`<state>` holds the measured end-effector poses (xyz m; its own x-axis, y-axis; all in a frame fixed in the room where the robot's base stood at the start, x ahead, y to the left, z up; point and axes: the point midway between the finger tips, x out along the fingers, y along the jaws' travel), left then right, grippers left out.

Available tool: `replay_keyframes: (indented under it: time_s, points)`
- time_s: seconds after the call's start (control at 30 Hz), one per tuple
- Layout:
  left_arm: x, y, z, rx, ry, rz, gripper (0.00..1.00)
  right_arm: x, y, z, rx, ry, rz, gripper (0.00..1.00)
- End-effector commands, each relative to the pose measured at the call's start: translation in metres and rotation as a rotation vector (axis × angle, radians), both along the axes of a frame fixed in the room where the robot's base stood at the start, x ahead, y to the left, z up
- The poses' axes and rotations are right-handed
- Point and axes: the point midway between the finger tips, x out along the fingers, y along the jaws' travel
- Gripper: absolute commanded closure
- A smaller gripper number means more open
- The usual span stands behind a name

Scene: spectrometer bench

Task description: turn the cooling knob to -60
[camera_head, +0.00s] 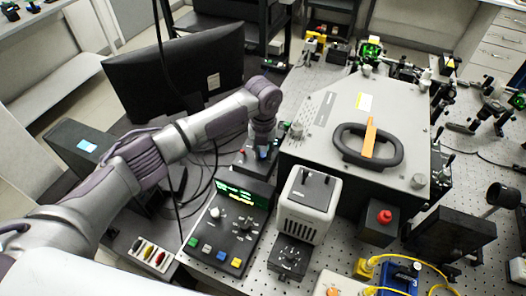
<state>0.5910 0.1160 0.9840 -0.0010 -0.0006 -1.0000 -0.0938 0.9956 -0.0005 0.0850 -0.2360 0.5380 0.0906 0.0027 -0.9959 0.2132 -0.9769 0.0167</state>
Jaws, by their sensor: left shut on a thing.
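My left gripper (264,146) reaches down at the centre, over a small dark control box (243,166) behind a green-lit display. It is shut on a knob on top of that box. The fingers hide the knob, so its pointer and scale cannot be read, and I cannot tell whether it is labelled for cooling. My right gripper is not in view.
In front is a control panel (219,246) with a green display (241,193), a dial and coloured buttons. A large grey housing (325,150) is close on the right, a monitor (170,75) behind.

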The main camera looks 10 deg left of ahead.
Motion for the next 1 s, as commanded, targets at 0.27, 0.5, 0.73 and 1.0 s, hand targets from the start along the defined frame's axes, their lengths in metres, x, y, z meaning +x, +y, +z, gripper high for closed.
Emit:
replay_keyframes:
  time_s: [0.27, 0.5, 0.73, 1.0]
  points:
    - [0.0011, -0.0005, 0.0017, -0.001, -0.004, -0.041, 1.00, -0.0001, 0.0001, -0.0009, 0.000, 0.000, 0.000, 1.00]
    - [0.0010, -0.0004, 0.0017, -0.001, -0.004, -0.043, 1.00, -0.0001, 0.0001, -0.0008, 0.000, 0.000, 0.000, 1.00]
    - [0.0008, -0.0003, 0.0013, -0.001, -0.003, -0.042, 0.58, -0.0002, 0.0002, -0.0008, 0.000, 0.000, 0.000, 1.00]
    - [0.0003, -0.0001, 0.0004, 0.000, -0.001, -0.041, 0.53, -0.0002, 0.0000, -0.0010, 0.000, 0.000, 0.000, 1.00]
